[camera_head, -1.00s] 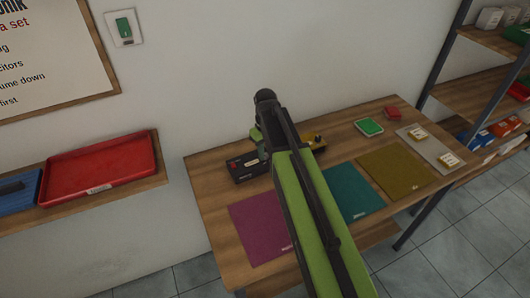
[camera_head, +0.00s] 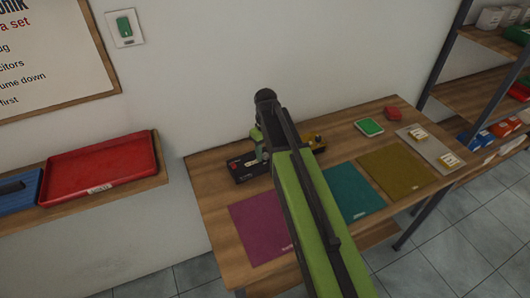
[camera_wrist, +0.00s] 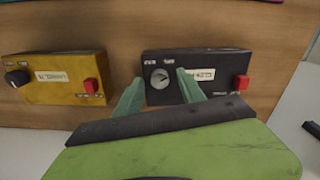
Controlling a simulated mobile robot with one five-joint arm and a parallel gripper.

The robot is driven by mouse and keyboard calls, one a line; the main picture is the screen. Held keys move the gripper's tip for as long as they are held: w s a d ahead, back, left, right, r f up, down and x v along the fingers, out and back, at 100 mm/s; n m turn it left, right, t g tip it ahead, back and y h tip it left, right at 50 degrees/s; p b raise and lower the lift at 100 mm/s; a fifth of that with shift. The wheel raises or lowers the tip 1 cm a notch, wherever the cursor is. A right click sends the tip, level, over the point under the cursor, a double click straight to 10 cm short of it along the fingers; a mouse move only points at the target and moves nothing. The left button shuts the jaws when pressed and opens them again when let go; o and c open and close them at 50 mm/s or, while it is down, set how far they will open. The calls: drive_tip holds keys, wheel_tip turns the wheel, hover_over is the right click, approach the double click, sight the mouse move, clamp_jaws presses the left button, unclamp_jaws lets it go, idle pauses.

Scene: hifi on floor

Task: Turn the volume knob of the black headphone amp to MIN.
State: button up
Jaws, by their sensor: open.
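The black headphone amp (camera_wrist: 210,62) is in the wrist view, with a round grey volume knob (camera_wrist: 160,78) on its front. Two small labels sit above the knob, too blurred to read; I cannot tell where its pointer stands. A red switch (camera_wrist: 241,82) is at the right of the front. My gripper (camera_wrist: 159,77) is open, its green fingers on either side of the knob; contact cannot be told. In the head view the black amp (camera_head: 243,170) stands at the back left of the table, partly behind my arm.
A yellow amp (camera_wrist: 55,72) with a black knob and red switch stands left of the black one in the wrist view. The wooden table (camera_head: 215,205) carries magenta (camera_head: 260,225), teal (camera_head: 352,190) and mustard (camera_head: 398,170) mats. A wall rises close behind.

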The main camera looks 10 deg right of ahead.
wheel_tip(320, 180, up, 18)
drive_tip(key=p, duration=1.7)
drive_tip(key=shift+f, duration=0.25)
drive_tip(key=m+b, duration=1)
drive_tip(key=b, duration=0.7)
approach(266, 155)
wheel_tip(266, 155, down, 9)
drive_tip(key=shift+w+r, duration=0.15)
drive_tip(key=shift+r, duration=0.15)
clamp_jaws()
